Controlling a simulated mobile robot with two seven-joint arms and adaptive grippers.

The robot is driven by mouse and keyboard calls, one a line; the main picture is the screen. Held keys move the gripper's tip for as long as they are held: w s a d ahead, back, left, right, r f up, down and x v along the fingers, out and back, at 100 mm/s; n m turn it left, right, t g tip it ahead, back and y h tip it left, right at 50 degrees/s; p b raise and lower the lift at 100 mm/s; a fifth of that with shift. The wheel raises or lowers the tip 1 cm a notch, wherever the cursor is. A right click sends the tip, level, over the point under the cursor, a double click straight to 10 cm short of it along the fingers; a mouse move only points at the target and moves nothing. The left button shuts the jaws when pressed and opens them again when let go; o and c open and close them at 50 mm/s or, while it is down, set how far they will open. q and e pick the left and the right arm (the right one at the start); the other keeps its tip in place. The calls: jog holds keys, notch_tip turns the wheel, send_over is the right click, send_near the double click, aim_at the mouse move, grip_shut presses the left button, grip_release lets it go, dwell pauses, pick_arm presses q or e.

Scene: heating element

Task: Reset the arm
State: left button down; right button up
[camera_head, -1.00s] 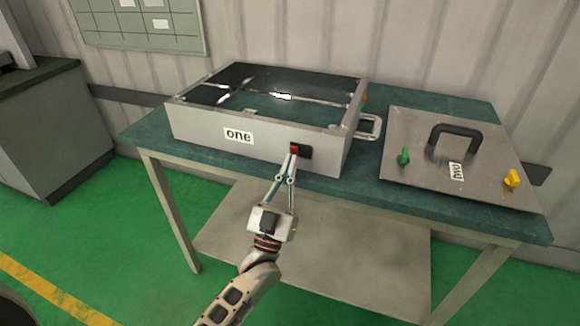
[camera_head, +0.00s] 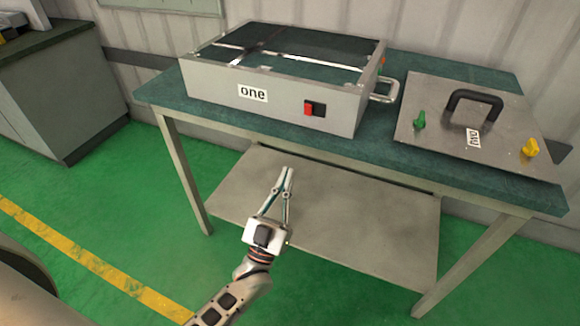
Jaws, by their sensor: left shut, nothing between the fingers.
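My left gripper (camera_head: 288,171) is shut and empty. It hangs in the air in front of the table, below the front edge of the tabletop and apart from everything, with the lower shelf behind it in the picture. The grey box labelled "one" (camera_head: 220,84) stands on the table with an open top. Its front face has a black switch with a red part (camera_head: 309,108), now uncovered. My right gripper is not in view.
The green-topped table (camera_head: 160,92) has a grey lower shelf (camera_head: 370,225). A metal lid (camera_head: 440,98) with a black handle (camera_head: 475,97), a green knob (camera_head: 419,119) and a yellow knob (camera_head: 530,148) lies at right. A grey cabinet (camera_head: 60,100) stands at left.

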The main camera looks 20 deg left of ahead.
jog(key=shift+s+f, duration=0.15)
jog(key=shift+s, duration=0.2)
